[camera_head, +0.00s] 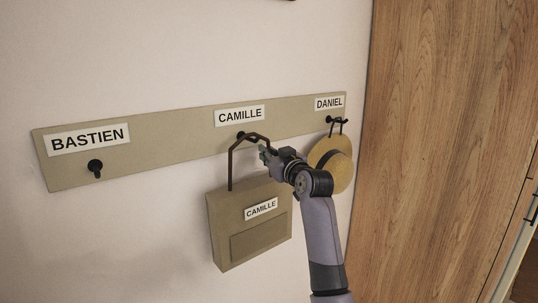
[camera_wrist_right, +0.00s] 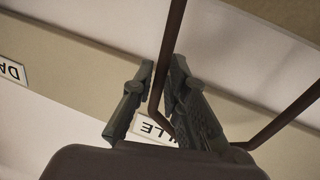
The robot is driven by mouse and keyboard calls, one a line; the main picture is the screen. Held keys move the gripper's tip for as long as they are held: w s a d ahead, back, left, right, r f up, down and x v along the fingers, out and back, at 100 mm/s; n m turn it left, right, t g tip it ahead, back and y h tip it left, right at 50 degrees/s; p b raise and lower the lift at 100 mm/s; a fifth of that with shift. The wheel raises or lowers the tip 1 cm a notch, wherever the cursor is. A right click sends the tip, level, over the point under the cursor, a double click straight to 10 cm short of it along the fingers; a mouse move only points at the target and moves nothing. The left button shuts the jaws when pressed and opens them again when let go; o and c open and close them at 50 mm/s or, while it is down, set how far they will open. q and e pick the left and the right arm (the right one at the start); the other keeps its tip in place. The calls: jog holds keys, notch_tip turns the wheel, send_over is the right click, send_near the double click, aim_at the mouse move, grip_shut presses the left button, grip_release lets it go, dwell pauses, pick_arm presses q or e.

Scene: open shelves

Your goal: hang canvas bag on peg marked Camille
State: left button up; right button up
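The canvas bag (camera_head: 225,225) is khaki, with a front pocket and a CAMILLE tag. It hangs upright below the board in the head view, its stiff brown handle (camera_head: 231,165) rising to the black peg (camera_head: 241,135) under the CAMILLE label (camera_head: 240,116). The top of the handle overlaps the peg; I cannot tell whether it rests on it. My right gripper (camera_head: 265,153) is at the handle's right side. In the right wrist view, the handle (camera_wrist_right: 174,30) runs between the close-set fingers of the right gripper (camera_wrist_right: 163,75), which look shut on it. My left gripper is out of view.
A peg board (camera_head: 190,145) runs along the pale wall. The BASTIEN peg (camera_head: 95,166) at left is empty. A straw-coloured hat (camera_head: 340,170) hangs under the DANIEL label (camera_head: 329,103), close behind my right arm. A wooden panel (camera_head: 440,130) stands at right.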

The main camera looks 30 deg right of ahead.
jog(key=o, duration=0.3)
jog(key=shift+o, duration=0.2)
jog(key=shift+f, duration=0.2)
jog(key=s+a, duration=0.1)
jog(key=s, duration=1.1)
jog(key=shift+a, duration=0.2)
